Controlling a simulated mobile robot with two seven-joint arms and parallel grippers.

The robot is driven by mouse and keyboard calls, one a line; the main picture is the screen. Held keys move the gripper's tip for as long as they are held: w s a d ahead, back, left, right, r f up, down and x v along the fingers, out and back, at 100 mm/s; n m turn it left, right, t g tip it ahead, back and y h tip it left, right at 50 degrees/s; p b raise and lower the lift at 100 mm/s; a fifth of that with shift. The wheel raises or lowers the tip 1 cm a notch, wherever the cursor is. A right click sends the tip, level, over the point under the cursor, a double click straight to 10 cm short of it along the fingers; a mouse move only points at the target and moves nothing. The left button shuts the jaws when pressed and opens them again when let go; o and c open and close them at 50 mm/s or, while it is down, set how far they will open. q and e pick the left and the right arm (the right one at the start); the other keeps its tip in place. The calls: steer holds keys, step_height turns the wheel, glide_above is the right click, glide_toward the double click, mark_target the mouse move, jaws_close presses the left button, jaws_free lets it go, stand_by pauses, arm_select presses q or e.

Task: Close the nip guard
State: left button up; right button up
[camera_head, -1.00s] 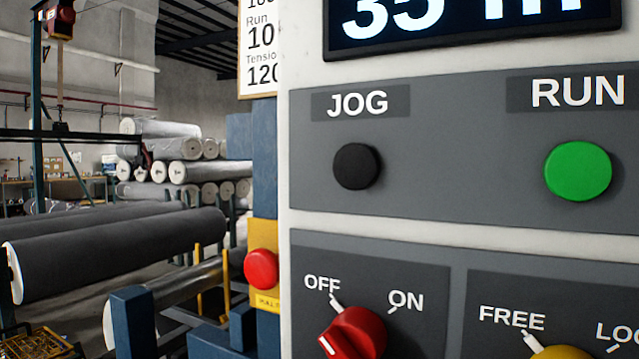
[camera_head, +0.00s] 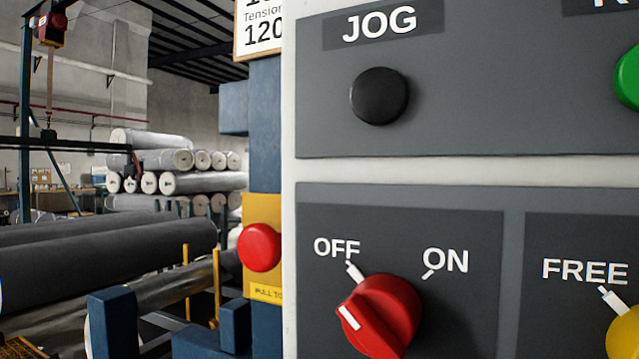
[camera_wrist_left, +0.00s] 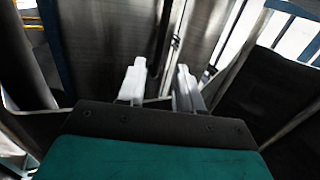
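I cannot pick out the nip guard for certain in either current view. In the left wrist view my left gripper (camera_wrist_left: 161,68) shows two pale fingers standing apart, with a gap and no object between them. Beyond the fingers are grey, streaked surfaces and thin metal rails, some blurred; I cannot tell whether any of them belongs to the guard. Neither gripper shows in the head view, and my right gripper is in no view.
A control panel (camera_head: 400,171) fills the right of the head view, with a black JOG button (camera_head: 379,95) and a red OFF/ON knob (camera_head: 378,315) pointing toward OFF. A red button (camera_head: 260,247) sits on a yellow plate. Dark rolls (camera_head: 110,262) lie at left.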

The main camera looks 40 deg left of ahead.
arm_select(q)
steer(key=x, duration=1)
steer(key=shift+s+a+r, duration=0.1)
steer(key=shift+a, duration=0.2)
jaws_close()
